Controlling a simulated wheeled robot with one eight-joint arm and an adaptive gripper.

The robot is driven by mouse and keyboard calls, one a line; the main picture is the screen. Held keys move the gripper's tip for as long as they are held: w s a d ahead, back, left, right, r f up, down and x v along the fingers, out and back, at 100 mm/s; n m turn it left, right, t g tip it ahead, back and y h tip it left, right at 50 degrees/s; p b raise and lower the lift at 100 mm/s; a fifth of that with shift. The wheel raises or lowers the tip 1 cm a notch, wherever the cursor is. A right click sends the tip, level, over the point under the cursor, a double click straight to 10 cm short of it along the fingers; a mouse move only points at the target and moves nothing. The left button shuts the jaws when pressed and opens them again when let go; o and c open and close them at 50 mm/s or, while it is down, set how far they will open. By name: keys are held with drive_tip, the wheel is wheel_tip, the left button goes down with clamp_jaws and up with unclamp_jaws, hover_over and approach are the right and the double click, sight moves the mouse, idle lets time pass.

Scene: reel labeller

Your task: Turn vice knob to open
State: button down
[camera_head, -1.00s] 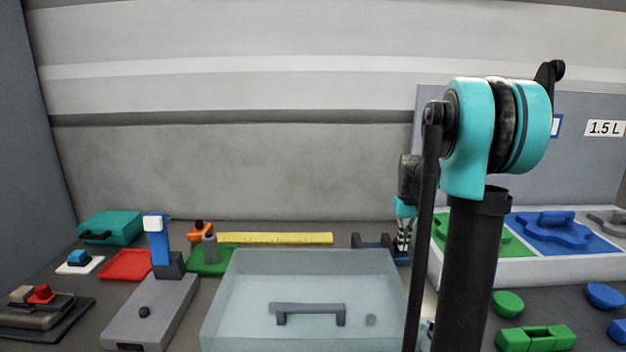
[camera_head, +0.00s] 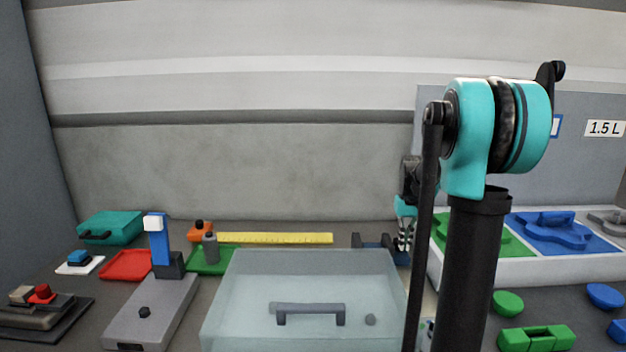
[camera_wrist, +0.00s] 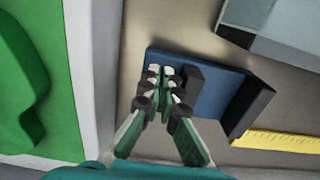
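The vice has a blue base (camera_wrist: 222,92) and two dark jaws, one (camera_wrist: 193,78) beside my fingers and one (camera_wrist: 250,108) at the far end. The jaws stand apart with nothing seen between them. In the head view the vice (camera_head: 372,241) is at the back, partly hidden by my arm. My gripper (camera_wrist: 160,74) points down over the vice's end, its fingertips close together. It also shows in the head view (camera_head: 404,247). The knob is not distinctly visible; my fingers cover that end, and I cannot see whether it is between them.
A yellow ruler (camera_head: 275,238) lies left of the vice. A clear box with a handle (camera_head: 308,308) stands in front of it. A white tray (camera_head: 530,270) with green and blue insets is on the right. A grey wall rises behind.

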drive_tip(key=shift+s, duration=0.3)
wheel_tip(320, 180, up, 6)
idle(0.5)
drive_tip(key=shift+s, duration=0.15)
